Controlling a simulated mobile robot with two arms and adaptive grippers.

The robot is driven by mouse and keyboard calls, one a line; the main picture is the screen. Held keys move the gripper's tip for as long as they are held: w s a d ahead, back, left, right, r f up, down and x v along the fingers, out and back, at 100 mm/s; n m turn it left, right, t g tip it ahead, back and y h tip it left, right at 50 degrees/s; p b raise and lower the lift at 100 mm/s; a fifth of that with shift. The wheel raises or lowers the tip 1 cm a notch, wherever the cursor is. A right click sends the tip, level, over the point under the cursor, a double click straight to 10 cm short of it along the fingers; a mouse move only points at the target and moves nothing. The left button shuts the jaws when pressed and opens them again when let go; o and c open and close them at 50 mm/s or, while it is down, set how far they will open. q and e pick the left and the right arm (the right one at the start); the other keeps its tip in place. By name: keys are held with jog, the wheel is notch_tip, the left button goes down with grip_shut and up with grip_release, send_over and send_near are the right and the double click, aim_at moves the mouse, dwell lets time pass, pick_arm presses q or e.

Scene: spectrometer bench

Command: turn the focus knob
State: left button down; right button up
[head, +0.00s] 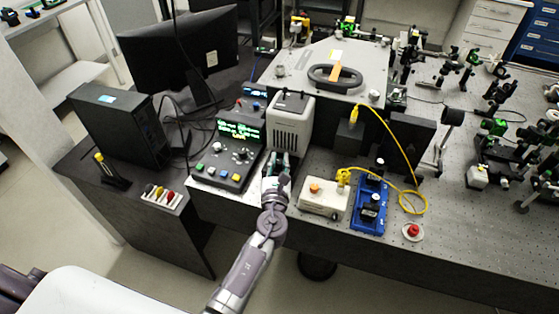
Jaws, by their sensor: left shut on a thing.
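My left gripper (279,163) reaches up from the bottom of the head view to the front of a pale grey housing (291,124) with side vents. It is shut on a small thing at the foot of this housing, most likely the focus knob. The fingers hide that thing, so its shape and angle cannot be made out. My right gripper is not in view.
Left of the gripper is a control box (228,153) with a lit screen and buttons. To the right are a white box (325,198) with an orange button, a blue stage (369,205), a yellow cable (387,136) and a red button (413,231). Optics crowd the far right.

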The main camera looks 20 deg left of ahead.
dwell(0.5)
pick_arm(q)
jog(key=c, duration=1)
grip_release()
jog(key=shift+s, duration=0.1)
jog(key=v, duration=1.1)
jog(key=shift+s+d, duration=0.25)
jog(key=shift+s, duration=0.1)
